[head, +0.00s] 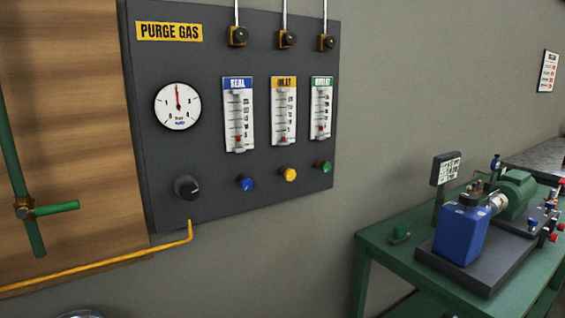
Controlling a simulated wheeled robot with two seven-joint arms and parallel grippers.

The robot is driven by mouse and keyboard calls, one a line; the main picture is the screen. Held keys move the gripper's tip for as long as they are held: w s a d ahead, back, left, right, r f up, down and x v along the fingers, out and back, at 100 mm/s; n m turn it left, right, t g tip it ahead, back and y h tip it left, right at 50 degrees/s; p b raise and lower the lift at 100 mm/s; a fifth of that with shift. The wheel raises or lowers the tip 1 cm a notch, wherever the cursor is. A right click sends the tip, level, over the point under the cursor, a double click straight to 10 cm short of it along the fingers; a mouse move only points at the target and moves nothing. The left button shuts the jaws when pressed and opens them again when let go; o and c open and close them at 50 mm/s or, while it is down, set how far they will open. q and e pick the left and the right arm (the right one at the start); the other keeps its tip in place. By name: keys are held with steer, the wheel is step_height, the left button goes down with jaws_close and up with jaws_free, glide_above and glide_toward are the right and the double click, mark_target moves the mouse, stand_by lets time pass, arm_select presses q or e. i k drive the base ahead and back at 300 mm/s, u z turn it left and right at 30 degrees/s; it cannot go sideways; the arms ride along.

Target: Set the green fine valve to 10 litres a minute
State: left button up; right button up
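The green fine valve (323,166) is a small knob at the lower right of the dark purge gas panel (215,190). Above it is a flow tube with a green label (321,108); its red float sits near the bottom of the scale, and the numbers are too small to read. A yellow knob (288,174) and a blue knob (245,183) are to its left, under tubes with yellow (283,110) and blue (238,114) labels. Neither of my grippers is in the head view, and nothing touches the valve.
A round gauge (177,106) and a black knob (187,187) are on the panel's left. A yellow pipe (100,268) runs below it. A green handle (50,210) stands at far left. A green bench (390,262) with a blue pump unit (461,234) is at right.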

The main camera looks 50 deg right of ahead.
mark_target(326, 166)
steer(key=z, duration=0.55)
steer(key=i, duration=1.1)
steer(key=z, duration=0.85)
